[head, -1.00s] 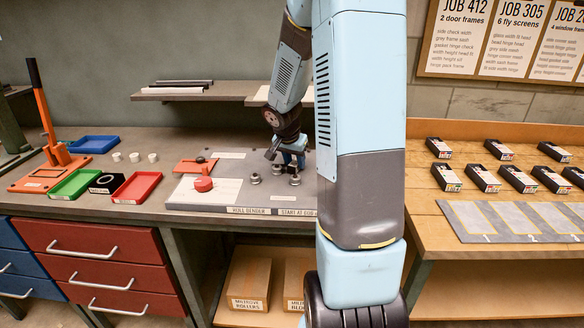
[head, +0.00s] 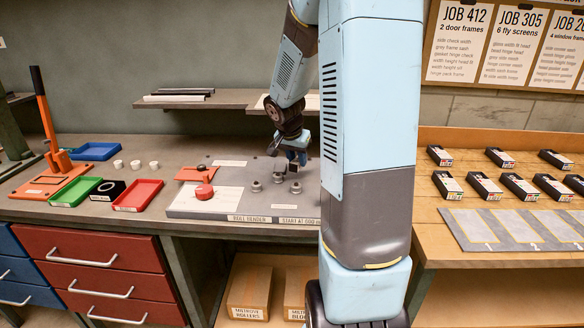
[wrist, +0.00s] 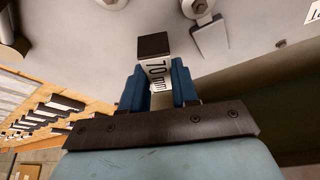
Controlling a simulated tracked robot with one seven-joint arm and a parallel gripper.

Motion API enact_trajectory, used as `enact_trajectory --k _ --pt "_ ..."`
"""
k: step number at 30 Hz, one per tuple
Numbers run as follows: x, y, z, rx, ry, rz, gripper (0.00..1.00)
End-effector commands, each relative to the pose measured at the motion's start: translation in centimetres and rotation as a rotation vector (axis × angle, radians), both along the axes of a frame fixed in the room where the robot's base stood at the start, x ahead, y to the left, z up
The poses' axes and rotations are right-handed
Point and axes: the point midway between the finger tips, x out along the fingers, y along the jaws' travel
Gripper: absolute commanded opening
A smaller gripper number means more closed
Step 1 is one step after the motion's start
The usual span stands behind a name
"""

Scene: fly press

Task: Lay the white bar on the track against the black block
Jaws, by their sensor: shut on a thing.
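My gripper (wrist: 159,88) has blue fingers and is shut on a white piece (wrist: 158,72) marked "70mm". A dark, square-faced block (wrist: 152,45) shows at its far end; I cannot tell whether they are joined or only in line. In the head view my gripper (head: 298,158) is over the right back part of the grey bender plate (head: 205,208), partly behind my arm. The held piece is not clear there. A long white bar (head: 173,98) lies on the wall shelf beside a dark bar (head: 186,91). I cannot make out a track for certain.
The plate carries a red knob (head: 204,191), an orange piece (head: 194,174) and several metal posts. Green (head: 75,192) and red (head: 138,195) trays stand left of it. The right bench holds several black boxes (head: 484,184) and a striped grey mat (head: 500,230). My arm hides the middle.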

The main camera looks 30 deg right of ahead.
Motion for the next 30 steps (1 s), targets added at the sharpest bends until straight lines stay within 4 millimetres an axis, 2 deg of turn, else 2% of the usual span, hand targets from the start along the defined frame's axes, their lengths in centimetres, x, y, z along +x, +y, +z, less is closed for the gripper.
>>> enact_trajectory --k 9,15,21,30 --pt "-4.4 0.1 5.4 -0.002 -0.004 -0.001 0.00" --pt "-8.2 0.1 6.9 -0.002 -0.003 -0.001 0.00" --pt "-11.0 0.2 8.0 -0.001 -0.003 -0.001 0.00" --pt "-13.0 0.2 8.9 -0.001 -0.001 -0.001 0.00"
